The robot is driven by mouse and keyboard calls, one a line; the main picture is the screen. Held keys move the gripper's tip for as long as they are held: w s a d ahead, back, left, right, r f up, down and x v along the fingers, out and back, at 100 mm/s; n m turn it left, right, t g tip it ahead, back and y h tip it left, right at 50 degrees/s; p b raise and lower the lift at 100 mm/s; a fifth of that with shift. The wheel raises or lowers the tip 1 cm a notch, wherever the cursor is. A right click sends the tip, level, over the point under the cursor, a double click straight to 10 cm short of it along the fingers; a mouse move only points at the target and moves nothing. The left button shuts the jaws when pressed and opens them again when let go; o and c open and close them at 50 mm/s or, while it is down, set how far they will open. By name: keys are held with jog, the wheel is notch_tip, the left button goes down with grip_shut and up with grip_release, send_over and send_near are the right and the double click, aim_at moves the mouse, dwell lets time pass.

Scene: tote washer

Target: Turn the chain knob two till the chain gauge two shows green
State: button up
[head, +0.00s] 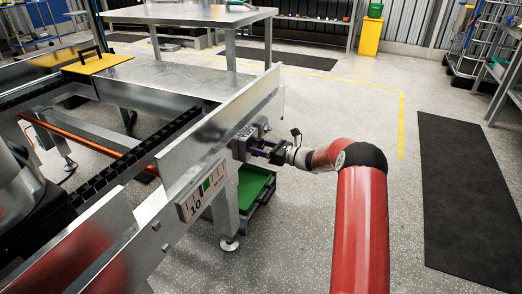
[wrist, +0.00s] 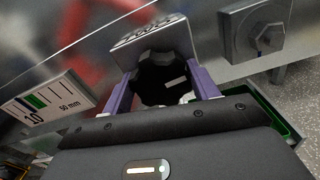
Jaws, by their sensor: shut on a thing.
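The black chain knob two (wrist: 158,72) sits on the side of the metal conveyor frame, under a grey plate with raised lettering (wrist: 150,36) that is hard to read. My gripper (wrist: 163,88) is shut on the knob, with one purple finger on each side of it. In the head view my gripper (head: 262,153) reaches the frame from the right and hides most of the knob. The chain gauge two (head: 202,190) is a white plate left of the knob, with a green band, scale lines and "10". It also shows in the wrist view (wrist: 48,103); its pointer cannot be made out clearly.
A square block with a hex bolt (wrist: 262,38) sits right of the knob. A green tray (head: 256,187) lies below the frame near a support leg (head: 226,215). A metal table (head: 190,14) stands behind. The floor right of my arm is open, with a black mat (head: 470,200).

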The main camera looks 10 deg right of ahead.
jog(key=n+b, duration=0.4)
jog(key=b, duration=0.1)
jog(key=shift+f, duration=0.3)
jog(key=n+b, duration=0.5)
jog(key=shift+s+a+b, duration=0.1)
jog(key=shift+b, duration=0.2)
jog(key=shift+r+n+b, duration=0.1)
jog(key=shift+n+b, duration=0.8)
jog(key=shift+n, duration=1.8)
jog(key=o, duration=1)
jog(key=shift+c, duration=0.2)
jog(key=v, duration=0.8)
